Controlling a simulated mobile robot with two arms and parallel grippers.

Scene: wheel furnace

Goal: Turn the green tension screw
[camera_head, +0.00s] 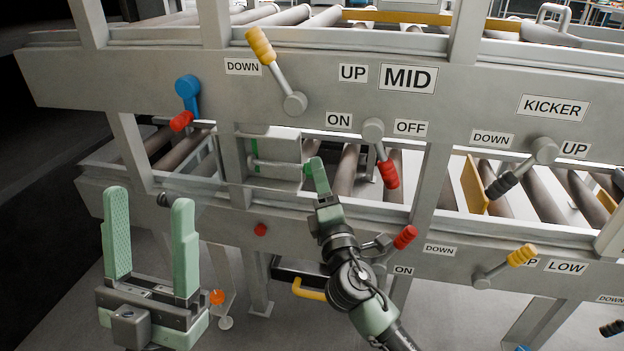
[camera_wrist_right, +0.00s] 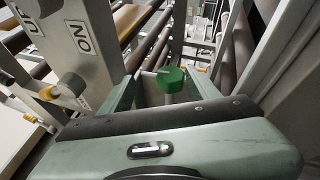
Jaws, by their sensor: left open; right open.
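The green tension screw (camera_wrist_right: 170,79) is a round green knob on a pale shaft in the right wrist view. It appears between the two fingers of my right gripper (camera_wrist_right: 166,84), which is open, with a gap visible on either side of the knob. Whether a finger touches it I cannot tell. In the head view my right gripper (camera_head: 317,178) is at the lower frame beside a grey block, and the knob is hidden or not distinguishable there. My left gripper (camera_head: 148,240) is open and empty at the lower left, fingers upward, in front of the machine.
The grey machine frame carries levers: a yellow one (camera_head: 262,46), a blue and red one (camera_head: 187,92), and a red-handled one (camera_head: 389,174) close to my right gripper. Another red-handled lever (camera_head: 405,237) is beside my right wrist. Dark floor is free at the left.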

